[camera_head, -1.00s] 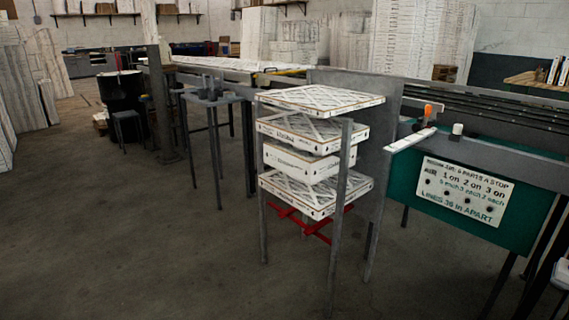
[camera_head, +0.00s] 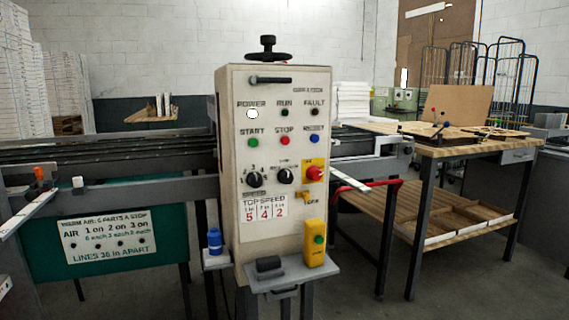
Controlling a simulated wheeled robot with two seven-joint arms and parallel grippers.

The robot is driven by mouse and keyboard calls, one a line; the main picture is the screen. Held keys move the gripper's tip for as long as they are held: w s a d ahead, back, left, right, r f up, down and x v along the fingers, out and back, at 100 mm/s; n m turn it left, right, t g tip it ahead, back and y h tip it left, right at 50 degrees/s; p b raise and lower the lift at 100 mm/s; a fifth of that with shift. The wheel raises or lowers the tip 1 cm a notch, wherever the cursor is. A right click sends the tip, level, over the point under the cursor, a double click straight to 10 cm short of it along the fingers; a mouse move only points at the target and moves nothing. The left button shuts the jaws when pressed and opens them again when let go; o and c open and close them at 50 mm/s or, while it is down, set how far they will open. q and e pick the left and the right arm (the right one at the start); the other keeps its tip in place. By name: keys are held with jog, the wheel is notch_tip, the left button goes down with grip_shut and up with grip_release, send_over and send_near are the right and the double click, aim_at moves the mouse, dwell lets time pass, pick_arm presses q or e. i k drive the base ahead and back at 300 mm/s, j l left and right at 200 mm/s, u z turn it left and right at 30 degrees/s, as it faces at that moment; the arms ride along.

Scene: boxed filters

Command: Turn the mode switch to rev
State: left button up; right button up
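A beige control box (camera_head: 285,110) stands upright in the middle of the view. Two round black knobs sit in a row on its front: a left knob (camera_head: 250,180) with a dial scale and a right knob (camera_head: 285,176) with small lettering around it. The lettering is too small to read, so I cannot tell for sure which one is the mode switch or where it points. A red rotary switch (camera_head: 315,173) on a yellow plate is to their right. The white power lamp (camera_head: 252,114) is bright. Neither of my grippers is in view.
A small shelf (camera_head: 290,276) with a black object juts from the box's foot, beside a yellow button unit (camera_head: 315,243). A blue bottle (camera_head: 214,241) stands on a ledge at left. A wooden workbench (camera_head: 470,150) is at right. Conveyor rails run behind the box.

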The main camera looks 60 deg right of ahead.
aim_at(286, 176)
jog(key=z, duration=1.9)
